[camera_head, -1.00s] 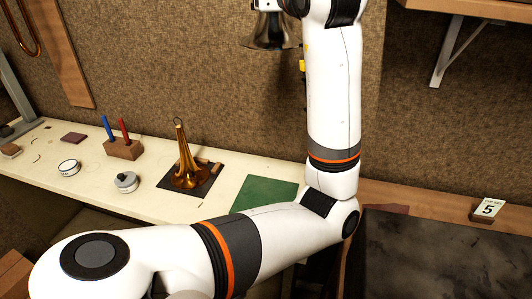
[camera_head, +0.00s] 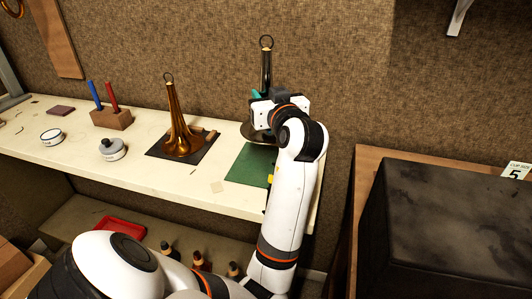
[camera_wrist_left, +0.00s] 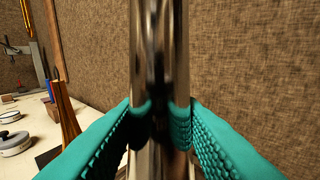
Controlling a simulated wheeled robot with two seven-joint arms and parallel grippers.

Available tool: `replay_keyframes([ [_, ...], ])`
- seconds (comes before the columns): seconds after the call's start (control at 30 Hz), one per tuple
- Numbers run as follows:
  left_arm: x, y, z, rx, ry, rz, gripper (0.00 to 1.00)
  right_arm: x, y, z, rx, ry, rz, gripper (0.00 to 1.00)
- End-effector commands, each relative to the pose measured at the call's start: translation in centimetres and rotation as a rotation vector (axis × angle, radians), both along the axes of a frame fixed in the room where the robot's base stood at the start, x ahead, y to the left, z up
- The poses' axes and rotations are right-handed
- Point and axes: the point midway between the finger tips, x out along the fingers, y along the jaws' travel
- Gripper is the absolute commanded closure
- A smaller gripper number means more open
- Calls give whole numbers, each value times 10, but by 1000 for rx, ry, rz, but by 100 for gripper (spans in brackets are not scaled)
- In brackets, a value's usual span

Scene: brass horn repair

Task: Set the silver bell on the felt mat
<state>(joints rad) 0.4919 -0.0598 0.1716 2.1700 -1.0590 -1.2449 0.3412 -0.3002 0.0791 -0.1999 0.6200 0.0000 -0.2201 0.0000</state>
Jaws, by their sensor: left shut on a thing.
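The silver bell (camera_head: 266,68) is upright, with a ring at its top and its dark flared rim low behind my wrist. My left gripper (camera_head: 262,93) is shut on its stem. In the left wrist view the shiny stem (camera_wrist_left: 160,60) stands between the teal finger pads (camera_wrist_left: 160,125). The green felt mat (camera_head: 248,168) lies flat on the bench near its right end. The bell's rim overlaps the mat's far edge in the picture; I cannot tell whether it touches. My arm hides part of the rim and mat. My right gripper is not in view.
A brass bell (camera_head: 177,125) stands on a dark mat (camera_head: 157,150) left of the felt mat. A pen block (camera_head: 111,118), a grey tin (camera_head: 112,149) and a white tin (camera_head: 51,136) are further left. A dark block (camera_head: 450,225) stands at the right.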

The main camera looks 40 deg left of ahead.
Motion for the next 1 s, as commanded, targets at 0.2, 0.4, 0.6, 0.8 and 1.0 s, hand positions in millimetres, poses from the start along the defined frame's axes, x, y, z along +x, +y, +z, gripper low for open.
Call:
replay_keyframes([
  [0.2,-2,0,-37,2,6,-2,100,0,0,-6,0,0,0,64],
  [0.4,-1,0,-66,2,3,-2,100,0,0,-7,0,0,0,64],
  [0.6,-1,0,-89,3,5,-2,100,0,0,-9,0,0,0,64],
  [0.8,-1,0,-106,1,0,-2,100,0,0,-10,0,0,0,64],
  [1.0,-1,0,-106,0,-1,-2,100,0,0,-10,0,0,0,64],
])
